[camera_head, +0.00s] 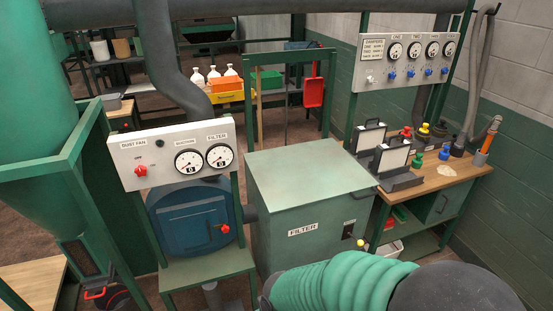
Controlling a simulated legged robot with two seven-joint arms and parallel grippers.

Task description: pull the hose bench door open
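The wooden-topped bench (438,177) stands at the right against the green and grey wall. A green door (438,207) closes the right part of its space below the top. The door looks shut, and a dark handle (444,204) shows on its front. Hoses stand at the back of the bench, and an orange and grey nozzle (488,140) is at its right end. Neither of my grippers shows in this view, so nothing of mine is seen touching the door.
A green filter cabinet (300,205) stands left of the bench. A large green ribbed hose (335,284) with a dark grey end (455,290) fills the bottom right foreground. A gauge panel (407,61) hangs above the bench. Black cases (391,160) and colored fittings sit on top.

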